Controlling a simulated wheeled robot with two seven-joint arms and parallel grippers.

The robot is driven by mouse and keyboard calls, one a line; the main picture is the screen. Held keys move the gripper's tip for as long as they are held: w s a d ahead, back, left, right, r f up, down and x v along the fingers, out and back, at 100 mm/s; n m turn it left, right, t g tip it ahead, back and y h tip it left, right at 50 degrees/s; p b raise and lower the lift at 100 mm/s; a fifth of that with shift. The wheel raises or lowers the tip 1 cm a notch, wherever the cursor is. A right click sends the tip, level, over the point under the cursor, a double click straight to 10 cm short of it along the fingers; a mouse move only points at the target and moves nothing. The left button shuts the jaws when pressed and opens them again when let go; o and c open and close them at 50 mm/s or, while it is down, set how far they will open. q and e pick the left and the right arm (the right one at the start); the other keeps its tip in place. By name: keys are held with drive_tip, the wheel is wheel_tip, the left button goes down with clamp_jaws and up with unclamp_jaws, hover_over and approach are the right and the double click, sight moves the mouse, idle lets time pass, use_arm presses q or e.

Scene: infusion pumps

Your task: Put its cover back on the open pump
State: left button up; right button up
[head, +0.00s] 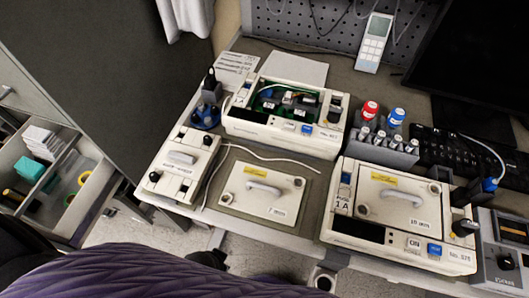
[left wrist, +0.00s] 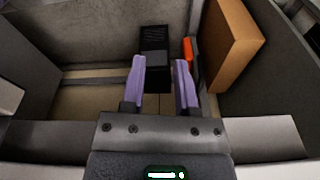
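The open pump (head: 240,122) stands at the back middle of the bench in the head view, its green circuit board (head: 268,104) bare. A loose cream cover (head: 235,203) with a grey handle and a yellow label lies flat in front of it on a grey-green mat (head: 308,205). My left gripper (left wrist: 159,82) shows only in the left wrist view. Its purple fingers are apart with nothing held, over a box-like space with a black block (left wrist: 155,45) beyond the fingertips. Neither gripper shows in the head view, so the right one is unseen.
A covered pump (head: 400,235) stands at right, a smaller cream unit (head: 180,160) at left. A white cable (head: 270,158) runs between the open pump and the cover. A rack with red- and blue-capped bottles (head: 385,140) stands behind. An open drawer (head: 50,185) is at left.

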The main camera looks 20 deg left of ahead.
use_arm(q)
drive_tip(key=w+d+r+m+t+h+p, duration=0.1)
drive_tip(key=w+d+r+p, duration=0.15)
drive_tip(key=r, duration=0.55)
drive_tip(key=w+d+r+p, duration=0.2)
drive_tip(key=w+r+p, duration=0.1)
drive_tip(key=r, duration=0.5)
drive_tip(key=w+d+r+m+t+h+p, duration=0.1)
drive_tip(key=w+d+r+p, duration=0.15)
drive_tip(key=r, duration=0.55)
drive_tip(key=w+d+r+m+h+p, duration=0.2)
drive_tip(key=d+r+m+h, duration=0.1)
drive_tip(key=d+r+m, duration=0.4)
drive_tip(key=m+g+y, duration=0.3)
drive_tip(key=m+g, duration=0.1)
drive_tip(key=m, duration=0.3)
hover_over(262, 185)
wheel_tip(262, 185, down, 8)
drive_tip(key=shift+r, duration=0.15)
drive_tip(key=shift+a, duration=0.25)
wheel_tip(262, 185, down, 7)
drive_tip(key=b, duration=0.7)
drive_tip(key=shift+d+f, duration=0.1)
drive_tip(key=shift+f, duration=0.25)
clamp_jaws()
